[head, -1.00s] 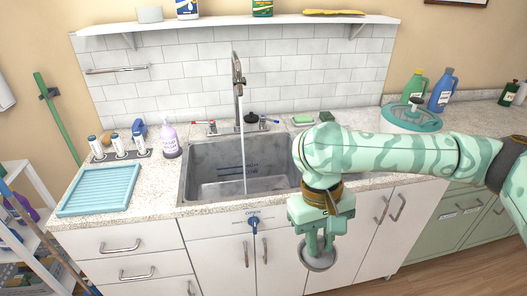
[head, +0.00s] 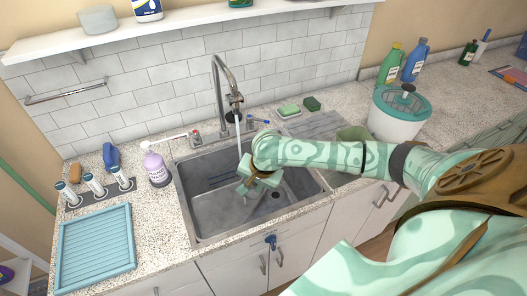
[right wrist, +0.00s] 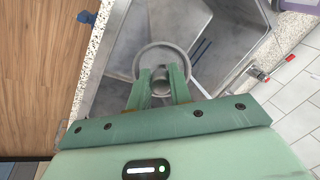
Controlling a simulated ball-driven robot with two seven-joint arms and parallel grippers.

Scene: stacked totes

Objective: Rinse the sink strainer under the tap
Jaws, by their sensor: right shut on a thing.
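The sink strainer (right wrist: 161,50) is a round grey metal ring between my right gripper's fingertips in the right wrist view. My right gripper (head: 257,188) is shut on it, inside the grey sink basin (head: 212,212) in the head view. There the strainer is hard to make out behind the fingers and wrist. The tap (head: 220,88) has a curved metal spout, and a thin water stream (head: 239,146) falls from it just beside my right wrist. I cannot tell whether the water touches the strainer. My left gripper is not in view.
A lilac soap bottle (head: 156,168) stands left of the sink, with a blue drying tray (head: 95,245) further left. A green sponge (head: 289,110) lies behind the sink. A white tub with a teal lid (head: 397,118) stands to the right.

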